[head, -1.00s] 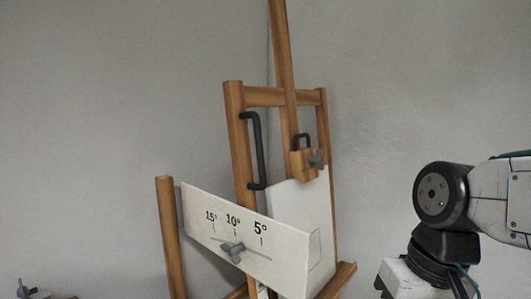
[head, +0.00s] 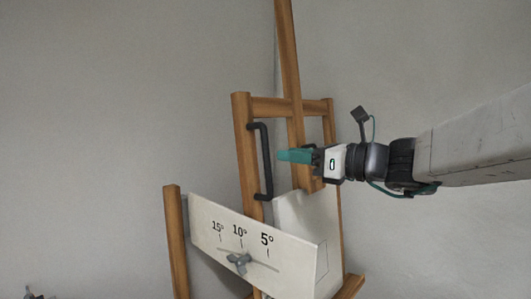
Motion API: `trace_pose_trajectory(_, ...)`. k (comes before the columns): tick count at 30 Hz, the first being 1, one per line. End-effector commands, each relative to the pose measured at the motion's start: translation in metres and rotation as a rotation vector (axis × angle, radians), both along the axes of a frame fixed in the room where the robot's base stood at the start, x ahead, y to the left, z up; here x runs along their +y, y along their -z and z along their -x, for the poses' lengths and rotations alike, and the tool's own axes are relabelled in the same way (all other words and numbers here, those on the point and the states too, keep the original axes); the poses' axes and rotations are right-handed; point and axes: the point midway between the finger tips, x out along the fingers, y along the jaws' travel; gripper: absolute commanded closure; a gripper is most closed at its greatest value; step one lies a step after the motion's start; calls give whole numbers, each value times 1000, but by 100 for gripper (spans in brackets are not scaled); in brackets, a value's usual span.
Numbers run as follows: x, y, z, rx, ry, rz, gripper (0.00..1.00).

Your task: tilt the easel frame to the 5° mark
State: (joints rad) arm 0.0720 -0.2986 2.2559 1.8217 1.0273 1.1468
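The wooden easel frame (head: 242,140) stands in the middle of the head view, with a tall centre mast (head: 287,60). A black bar handle (head: 266,165) is fixed to its left upright. A white scale plate (head: 300,262) at the lower front is marked 15°, 10° and 5°. A grey wing knob (head: 239,262) sits in its slot, below the 10° mark. My gripper (head: 294,156) reaches in from the right, its teal fingertips pointing left toward the handle with a small gap in the picture. The fingers overlap in this side view, so their opening is unclear.
A white panel (head: 305,222) rests on the easel behind the scale plate. A wooden post (head: 175,240) stands at the plate's left end. Plain grey walls lie behind. A small, cut-off object (head: 30,295) shows at the bottom left. Space left of the easel is clear.

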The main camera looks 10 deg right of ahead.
Motion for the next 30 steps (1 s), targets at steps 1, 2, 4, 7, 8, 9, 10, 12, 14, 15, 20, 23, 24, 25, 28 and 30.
trace_pose_trajectory(1,6,1,-4,1,-4,0,66)
trace_pose_trajectory(2,10,1,-6,2,-6,-1,66)
trace_pose_trajectory(4,20,1,-13,1,-7,1,66)
trace_pose_trajectory(7,33,1,-24,1,-7,1,66)
trace_pose_trajectory(8,36,1,-26,0,-6,2,66)
trace_pose_trajectory(9,41,1,-30,0,-6,3,66)
trace_pose_trajectory(10,44,1,-33,0,-6,3,66)
trace_pose_trajectory(12,49,1,-37,-1,-4,3,66)
trace_pose_trajectory(14,53,1,-40,-1,-4,3,66)
trace_pose_trajectory(15,55,1,-41,-1,-3,3,66)
trace_pose_trajectory(20,56,1,-43,-2,-2,4,66)
trace_pose_trajectory(23,56,1,-43,-2,-2,4,66)
trace_pose_trajectory(24,56,1,-43,-2,-2,4,66)
trace_pose_trajectory(25,56,1,-43,-2,-2,4,75)
trace_pose_trajectory(28,56,1,-43,-2,-2,4,100)
trace_pose_trajectory(30,56,1,-43,-2,-2,4,100)
